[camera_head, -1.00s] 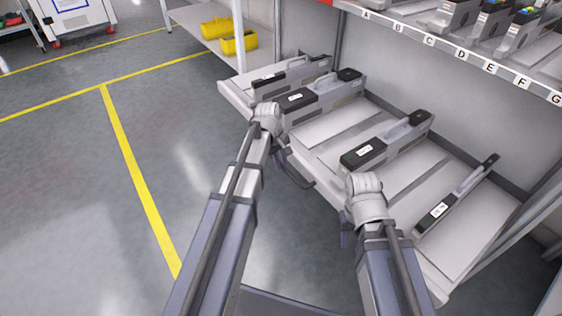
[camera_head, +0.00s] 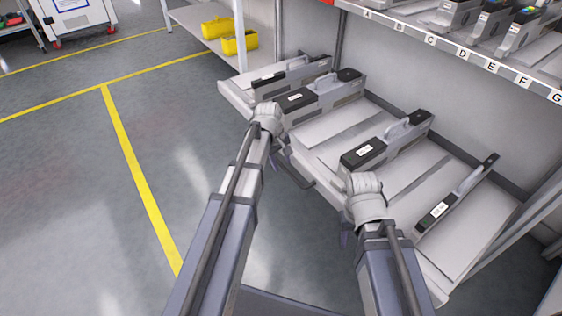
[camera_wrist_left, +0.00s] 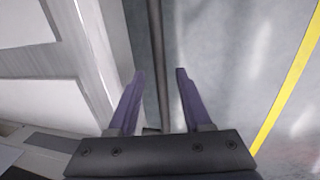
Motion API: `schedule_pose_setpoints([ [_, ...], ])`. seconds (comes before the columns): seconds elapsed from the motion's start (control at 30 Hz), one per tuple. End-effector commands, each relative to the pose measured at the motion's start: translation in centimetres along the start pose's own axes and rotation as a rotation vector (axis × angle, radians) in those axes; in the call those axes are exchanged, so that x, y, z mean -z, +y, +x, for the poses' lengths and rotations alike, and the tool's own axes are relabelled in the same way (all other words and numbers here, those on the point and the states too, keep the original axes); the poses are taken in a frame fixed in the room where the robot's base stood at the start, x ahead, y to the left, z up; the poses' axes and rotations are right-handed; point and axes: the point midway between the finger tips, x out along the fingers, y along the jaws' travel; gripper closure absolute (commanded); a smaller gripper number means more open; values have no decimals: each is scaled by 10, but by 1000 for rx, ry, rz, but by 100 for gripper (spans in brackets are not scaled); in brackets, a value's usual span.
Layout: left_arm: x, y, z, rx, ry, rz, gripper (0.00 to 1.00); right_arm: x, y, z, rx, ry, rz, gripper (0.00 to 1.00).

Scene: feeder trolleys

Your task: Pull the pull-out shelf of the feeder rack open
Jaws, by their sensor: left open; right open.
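The pull-out shelf (camera_head: 468,232) is a light grey sloping deck low in the feeder rack, with several feeders on it. A thin dark handle bar (camera_head: 298,178) runs along its front edge. My left gripper (camera_head: 284,158) is at the handle, partly hidden by its wrist. In the left wrist view, my left gripper's two purple fingers (camera_wrist_left: 160,88) are open on either side of the dark handle bar (camera_wrist_left: 157,45), with gaps on both sides. My right gripper (camera_head: 345,236) is in front of the shelf's right part, mostly hidden behind its wrist.
An upper shelf (camera_head: 470,56) with lettered slots and more feeders is above. Yellow bins (camera_head: 238,43) stand on a neighbouring shelf at the back. The grey floor (camera_head: 70,200) with yellow lines is clear to the left.

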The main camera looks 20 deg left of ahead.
Motion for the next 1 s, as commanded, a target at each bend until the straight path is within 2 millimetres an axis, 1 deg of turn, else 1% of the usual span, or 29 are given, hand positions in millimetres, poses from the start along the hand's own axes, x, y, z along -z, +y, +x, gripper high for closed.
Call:
schedule_pose_setpoints([
  [0.17,0,0,-6,0,0,0,51,0,1,-6,0,0,-1,50],
  [0.27,0,0,-14,0,0,0,51,-1,1,-14,0,0,-2,50],
  [0.7,0,1,-71,0,0,-1,51,-4,7,-69,0,-1,-14,50],
  [0.83,0,0,-78,0,0,-1,51,-4,8,-76,0,-1,-16,50],
  [1.0,0,0,-78,0,0,0,51,-4,8,-76,0,-1,-17,50],
])
